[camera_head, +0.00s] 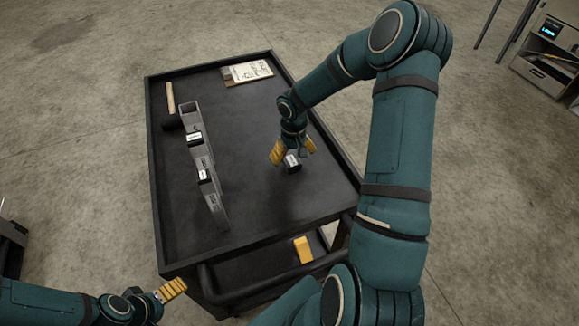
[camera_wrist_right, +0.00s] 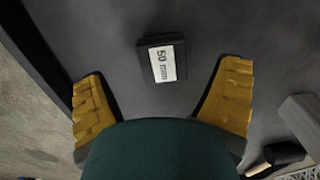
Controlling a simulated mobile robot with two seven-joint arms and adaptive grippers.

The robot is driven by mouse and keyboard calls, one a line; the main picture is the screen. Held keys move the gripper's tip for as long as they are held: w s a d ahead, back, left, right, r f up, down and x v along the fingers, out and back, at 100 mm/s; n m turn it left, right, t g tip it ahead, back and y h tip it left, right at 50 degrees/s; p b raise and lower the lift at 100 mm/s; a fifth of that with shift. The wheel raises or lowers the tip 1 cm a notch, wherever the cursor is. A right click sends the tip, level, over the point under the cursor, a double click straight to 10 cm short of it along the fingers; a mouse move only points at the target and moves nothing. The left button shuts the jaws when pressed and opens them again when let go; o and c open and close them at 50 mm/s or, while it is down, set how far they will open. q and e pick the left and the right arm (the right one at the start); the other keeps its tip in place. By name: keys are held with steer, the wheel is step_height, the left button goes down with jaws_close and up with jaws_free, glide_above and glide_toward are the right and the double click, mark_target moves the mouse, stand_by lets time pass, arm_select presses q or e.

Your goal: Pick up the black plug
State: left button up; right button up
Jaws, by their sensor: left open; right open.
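The black plug (camera_head: 291,165) is a small dark block with a white label. It lies on the black cart top (camera_head: 265,215), and in the right wrist view the plug (camera_wrist_right: 161,62) shows the label "50 mm". My right gripper (camera_head: 293,150) is open above the plug, one yellow finger to each side. The wrist view shows clear gaps between the plug and both fingers, so nothing is held. My left gripper (camera_head: 172,290) is open and empty, low at the left, outside the cart's near corner.
A grey slotted bar (camera_head: 208,182) holding labelled black pieces lies left of the plug. A hammer (camera_head: 170,98) with a wooden handle lies beyond it. A paper-topped board (camera_head: 247,72) is at the far edge. A yellow item (camera_head: 303,250) sits below the tray. The cart has raised rims.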

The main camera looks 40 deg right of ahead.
mark_target(292, 160)
steer(key=f, duration=0.1)
steer(key=f+b, duration=0.1)
steer(key=f, duration=0.1)
steer(key=shift+w+a+f, duration=0.1)
steer(key=shift+w+a, duration=0.05)
steer(key=shift+w, duration=0.05)
steer(key=shift+f+b, duration=0.35)
steer(key=c, duration=1.2)
steer(key=shift+c, duration=0.2)
